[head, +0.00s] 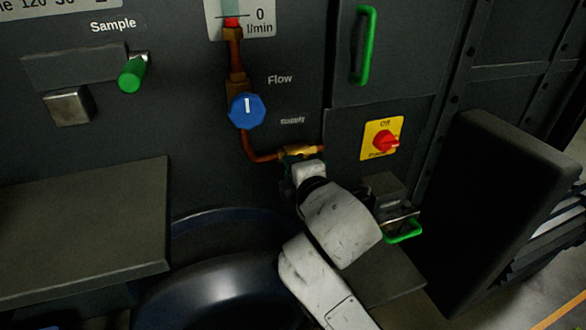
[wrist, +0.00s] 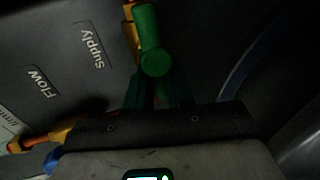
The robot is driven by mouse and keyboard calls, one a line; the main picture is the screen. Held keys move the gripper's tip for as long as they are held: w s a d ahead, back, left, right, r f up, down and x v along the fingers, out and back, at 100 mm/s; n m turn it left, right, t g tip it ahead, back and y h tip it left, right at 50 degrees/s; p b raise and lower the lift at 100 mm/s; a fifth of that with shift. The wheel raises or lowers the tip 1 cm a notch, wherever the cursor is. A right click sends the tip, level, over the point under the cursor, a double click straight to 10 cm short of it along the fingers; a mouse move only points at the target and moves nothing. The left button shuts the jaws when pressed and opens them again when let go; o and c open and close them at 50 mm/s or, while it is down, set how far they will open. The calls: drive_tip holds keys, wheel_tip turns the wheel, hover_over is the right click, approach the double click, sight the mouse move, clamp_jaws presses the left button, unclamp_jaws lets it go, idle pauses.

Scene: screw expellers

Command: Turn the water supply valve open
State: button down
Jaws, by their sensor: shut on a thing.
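The water supply valve is a brass fitting (head: 303,150) at the end of a copper pipe, low on the dark panel below the faint Supply label. Its green handle (wrist: 149,42) shows in the wrist view, pointing towards my gripper. My gripper (head: 298,165) is at the valve, shut on the green handle. In the wrist view the two fingers (wrist: 158,88) lie on either side of the handle's near end. In the head view my wrist hides most of the handle.
A blue Flow knob (head: 246,110) sits up and left of the valve, on the same copper pipe (head: 251,146). A red switch (head: 385,142) on a yellow plate is to the right. A green door handle (head: 364,45) is above. A dark box (head: 510,185) juts out at right.

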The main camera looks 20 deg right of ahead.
drive_tip(key=shift+a+f, duration=0.1)
drive_tip(key=shift+f, duration=0.1)
drive_tip(key=c, duration=1.1)
unclamp_jaws()
drive_tip(key=shift+r, duration=0.1)
drive_tip(key=shift+s, duration=0.15)
drive_tip(key=p+v, duration=0.2)
drive_tip(key=v, duration=0.8)
drive_tip(key=shift+s, duration=0.25)
